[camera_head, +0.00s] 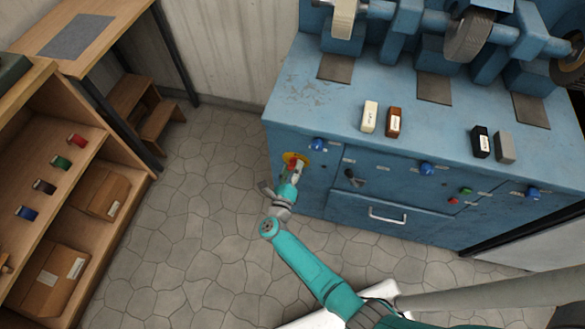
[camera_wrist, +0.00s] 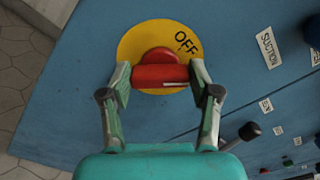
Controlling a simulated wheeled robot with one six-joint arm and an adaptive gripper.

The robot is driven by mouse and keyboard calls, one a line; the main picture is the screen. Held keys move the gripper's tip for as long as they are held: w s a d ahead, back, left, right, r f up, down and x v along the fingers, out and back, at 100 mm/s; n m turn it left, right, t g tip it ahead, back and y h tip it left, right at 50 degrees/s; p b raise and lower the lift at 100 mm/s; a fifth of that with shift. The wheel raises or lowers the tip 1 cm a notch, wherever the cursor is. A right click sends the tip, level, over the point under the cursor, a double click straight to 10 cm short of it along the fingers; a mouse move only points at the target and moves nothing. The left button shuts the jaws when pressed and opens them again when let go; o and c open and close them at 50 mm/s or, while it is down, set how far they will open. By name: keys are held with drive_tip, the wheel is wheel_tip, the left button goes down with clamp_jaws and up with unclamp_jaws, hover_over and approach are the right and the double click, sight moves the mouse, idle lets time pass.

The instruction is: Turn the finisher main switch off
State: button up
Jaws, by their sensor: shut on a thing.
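The finisher main switch (camera_wrist: 158,57) is a red rotary knob on a round yellow plate (camera_wrist: 131,45), on the front of the blue machine. The plate also shows in the head view (camera_head: 286,157), near the front's left end. The word OFF is printed on the plate, up and right of the knob in the wrist view. My gripper (camera_wrist: 160,76) is shut on the red knob, one finger at each end of its bar. The bar lies level across the wrist view, with a pale line on it, not pointing at OFF. Any other plate marking is hidden or out of view.
The machine (camera_head: 300,92) carries wheels on top and finishing blocks along its front edge. A black lever (camera_head: 353,177), blue knobs (camera_head: 427,168) and a drawer handle (camera_head: 387,214) are right of the switch. A wooden shelf (camera_head: 125,195) stands left. The tiled floor between is clear.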

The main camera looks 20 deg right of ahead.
drive_tip(key=n, duration=0.4)
drive_tip(key=shift+n, duration=0.3)
drive_tip(key=shift+f+n, duration=0.1)
drive_tip(key=shift+n, duration=1.6)
drive_tip(key=shift+a, duration=0.1)
drive_tip(key=o, duration=1.2)
drive_tip(key=shift+c, duration=0.2)
drive_tip(key=v, duration=1.2)
